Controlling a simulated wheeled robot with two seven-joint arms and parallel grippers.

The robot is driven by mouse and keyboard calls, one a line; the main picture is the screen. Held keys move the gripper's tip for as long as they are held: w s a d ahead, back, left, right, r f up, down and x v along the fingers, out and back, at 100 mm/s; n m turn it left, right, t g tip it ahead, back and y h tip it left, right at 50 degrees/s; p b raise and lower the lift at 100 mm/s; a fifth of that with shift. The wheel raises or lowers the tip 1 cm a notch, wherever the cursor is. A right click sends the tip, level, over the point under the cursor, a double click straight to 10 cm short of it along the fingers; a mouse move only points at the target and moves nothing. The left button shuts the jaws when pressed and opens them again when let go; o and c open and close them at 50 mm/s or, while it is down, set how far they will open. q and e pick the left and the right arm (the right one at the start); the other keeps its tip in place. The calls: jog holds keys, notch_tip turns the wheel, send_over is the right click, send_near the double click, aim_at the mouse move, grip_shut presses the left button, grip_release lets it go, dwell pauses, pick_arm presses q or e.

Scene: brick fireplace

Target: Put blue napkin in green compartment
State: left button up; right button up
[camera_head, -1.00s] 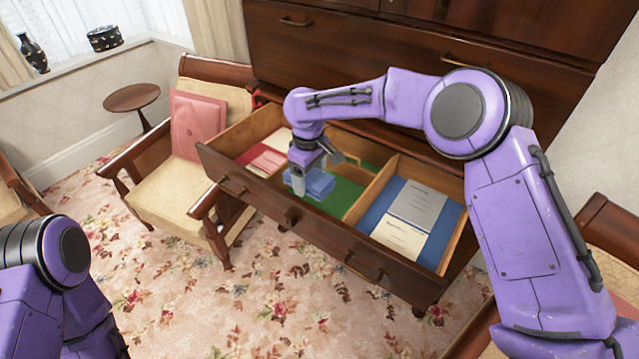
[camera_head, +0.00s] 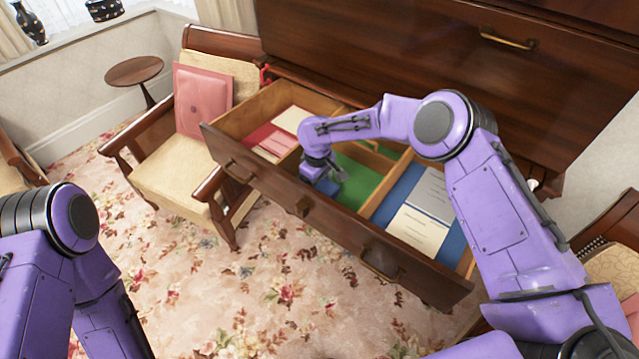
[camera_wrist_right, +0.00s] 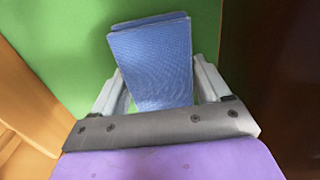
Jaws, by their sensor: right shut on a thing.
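The blue napkin (camera_wrist_right: 152,62) is a folded blue stack between the fingers of my right gripper (camera_wrist_right: 158,88) in the right wrist view. That gripper is shut on it, over the green floor of the green compartment (camera_wrist_right: 60,35). In the head view my right gripper (camera_head: 322,180) reaches down into the left part of the green compartment (camera_head: 360,180), and the blue napkin (camera_head: 328,188) shows only partly beneath it. Whether the napkin touches the floor I cannot tell. My left arm is at the lower left; its gripper is out of view.
The open drawer (camera_head: 335,231) has a red compartment (camera_head: 262,138) with red and cream items on the left, and a blue compartment (camera_head: 398,192) with grey and cream booklets on the right. Wooden dividers separate them. A cream armchair (camera_head: 180,180) stands left of the drawer.

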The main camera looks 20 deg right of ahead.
aim_at(318, 185)
jog(key=shift+f, duration=0.55)
jog(key=shift+f, duration=0.2)
jog(key=o, duration=1)
jog(key=shift+r, duration=0.3)
jog(key=shift+w+r, duration=0.1)
jog(key=shift+r, duration=0.3)
notch_tip(318, 185, up, 11)
jog(key=shift+r+b, duration=0.1)
jog(key=shift+b, duration=1.05)
